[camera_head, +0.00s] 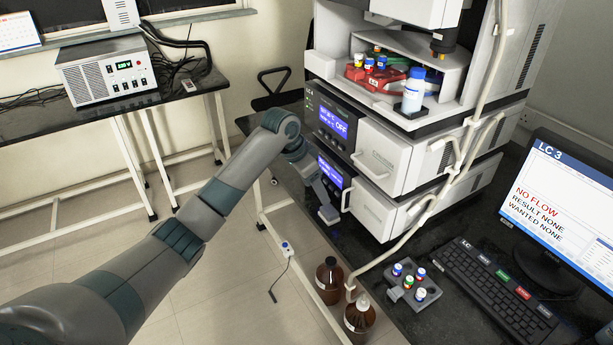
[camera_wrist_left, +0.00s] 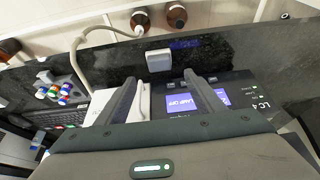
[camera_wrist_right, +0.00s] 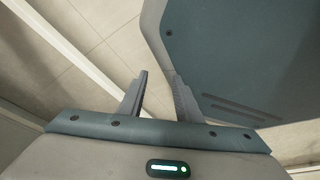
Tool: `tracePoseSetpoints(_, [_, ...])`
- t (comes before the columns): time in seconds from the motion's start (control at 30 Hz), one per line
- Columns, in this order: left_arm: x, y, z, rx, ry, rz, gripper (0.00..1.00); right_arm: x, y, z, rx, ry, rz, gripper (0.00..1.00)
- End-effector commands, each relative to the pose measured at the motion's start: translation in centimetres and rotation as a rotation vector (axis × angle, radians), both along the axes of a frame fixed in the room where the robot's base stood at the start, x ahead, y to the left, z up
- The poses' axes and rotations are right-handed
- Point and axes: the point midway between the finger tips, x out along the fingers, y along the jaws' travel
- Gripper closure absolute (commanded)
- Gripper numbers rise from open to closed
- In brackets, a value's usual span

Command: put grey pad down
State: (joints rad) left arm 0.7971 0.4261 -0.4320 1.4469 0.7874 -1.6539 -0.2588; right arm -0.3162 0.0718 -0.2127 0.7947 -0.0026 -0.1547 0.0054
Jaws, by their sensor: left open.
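The grey pad (camera_wrist_left: 158,60) is a small light block on the black bench top near its edge. In the left wrist view it lies just beyond and between my open left gripper's (camera_wrist_left: 163,77) fingertips, apart from them. In the head view the pad (camera_head: 329,214) shows below my left gripper (camera_head: 322,200), in front of the lower instrument. My right gripper (camera_wrist_right: 160,75) shows only in its own wrist view. Its fingers stand apart with nothing between them, over tiled floor beside a blue-grey panel.
The stacked instrument (camera_head: 385,190) with a white handle stands close to my left gripper. A grey vial rack (camera_head: 413,296), a keyboard (camera_head: 490,285) and a monitor (camera_head: 565,205) are to the right. Brown bottles (camera_head: 329,280) stand below the bench edge.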

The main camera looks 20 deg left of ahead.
Motion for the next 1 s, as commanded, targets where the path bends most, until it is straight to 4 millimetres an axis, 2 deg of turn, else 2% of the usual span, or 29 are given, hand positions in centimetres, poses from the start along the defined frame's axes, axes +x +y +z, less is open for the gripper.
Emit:
tracePoseSetpoints(0.2, [-1.1,1.0,3.6,0.001,-0.003,0.0,0.38,2.5,1.1,0.3,0.019,-0.063,0.002,0.69])
tracePoseSetpoints(0.4, [-1.8,1.5,5.5,0.0,-0.001,0.0,0.38,3.8,1.5,0.6,0.028,-0.093,0.002,0.69])
tracePoseSetpoints(1.0, [-2.0,1.5,6.0,0.0,0.002,0.001,0.38,4.0,1.7,0.8,0.032,-0.103,0.003,0.69])
